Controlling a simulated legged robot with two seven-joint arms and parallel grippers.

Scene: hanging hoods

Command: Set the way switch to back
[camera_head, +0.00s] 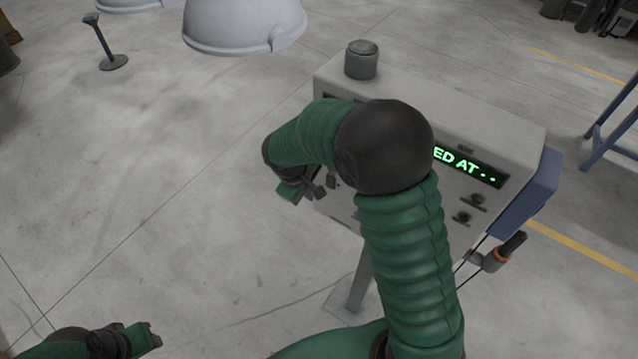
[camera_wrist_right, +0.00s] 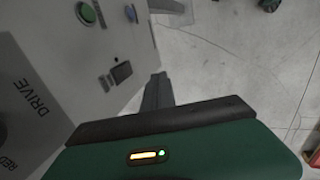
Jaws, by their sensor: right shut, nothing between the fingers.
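The grey control box (camera_head: 480,125) stands on a post, with a lit green display (camera_head: 470,165) partly hidden by my right arm. My right gripper (camera_head: 308,190) is beside the left part of its front panel, shut and empty. In the right wrist view the shut fingers (camera_wrist_right: 157,92) are close to the panel (camera_wrist_right: 50,50), near a small dark square part (camera_wrist_right: 121,72). Whether they touch it I cannot tell. I cannot make out which control is the way switch or its setting. My left gripper (camera_head: 151,338) is at the bottom left, away from the box.
Knobs (camera_head: 463,216) show below the display. A cylinder (camera_head: 361,62) tops the box. A pale hood (camera_head: 240,25) hangs behind. The floor to the left is largely clear.

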